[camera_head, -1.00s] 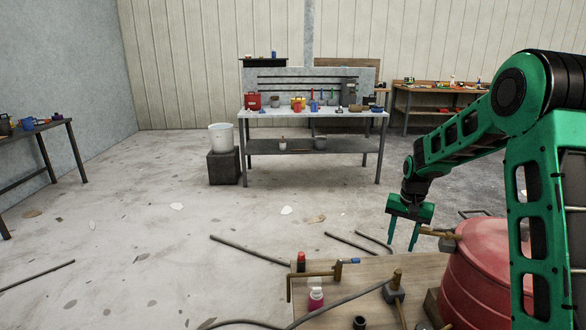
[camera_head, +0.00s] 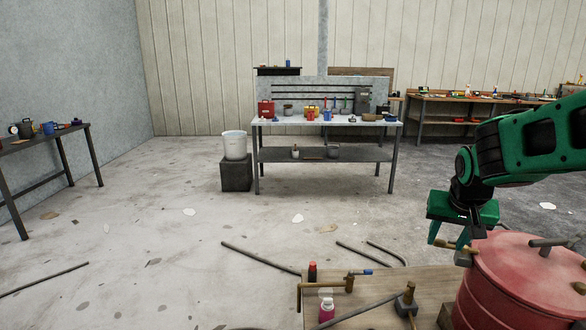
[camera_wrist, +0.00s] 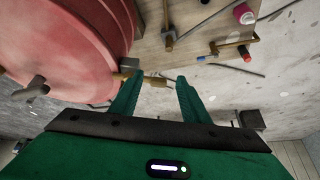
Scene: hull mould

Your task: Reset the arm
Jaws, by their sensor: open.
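My gripper (camera_head: 450,236) is at the right of the head view, pointing down beside the red drum-like vessel (camera_head: 520,275). In the wrist view my gripper (camera_wrist: 157,84) has its two green fingers apart, with nothing held between them. A brass-coloured fitting (camera_head: 458,246) on the vessel's side is close to the fingers; it also shows in the wrist view (camera_wrist: 145,78), just beyond the left fingertip. I cannot tell whether they touch.
A wooden board (camera_head: 375,318) left of the vessel holds a red-capped bottle (camera_head: 312,271), a pink bottle (camera_head: 327,309) and a hammer (camera_head: 406,299). Rods lie on the floor. A workbench (camera_head: 330,122) stands at the back, with open floor before it.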

